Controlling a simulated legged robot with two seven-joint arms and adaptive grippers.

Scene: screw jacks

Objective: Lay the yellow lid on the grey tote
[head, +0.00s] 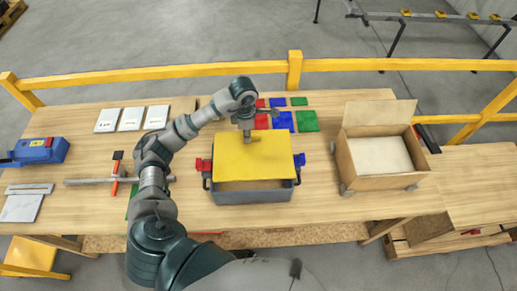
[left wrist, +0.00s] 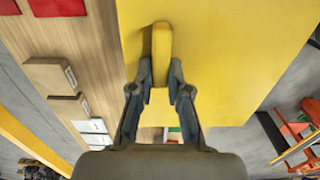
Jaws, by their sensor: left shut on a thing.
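The yellow lid (head: 232,163) is a flat rectangular plate with a raised yellow handle (left wrist: 161,45). My left gripper (head: 247,136) is shut on this handle, and its two fingers show on either side of it in the left wrist view (left wrist: 161,85). The lid is over the grey tote (head: 253,197) and hides most of its opening. A strip of the tote's inside shows along the front, so the lid appears set toward the back. I cannot tell whether the lid touches the rim. My right gripper is not in view.
Red and blue clamps (head: 299,160) sit at the tote's sides. An open cardboard box (head: 360,162) stands to the right. Red, blue and green pieces (head: 306,121) lie behind. White-topped boxes (head: 131,118) and a blue case (head: 36,151) are at left. A yellow rail (head: 295,68) runs behind the table.

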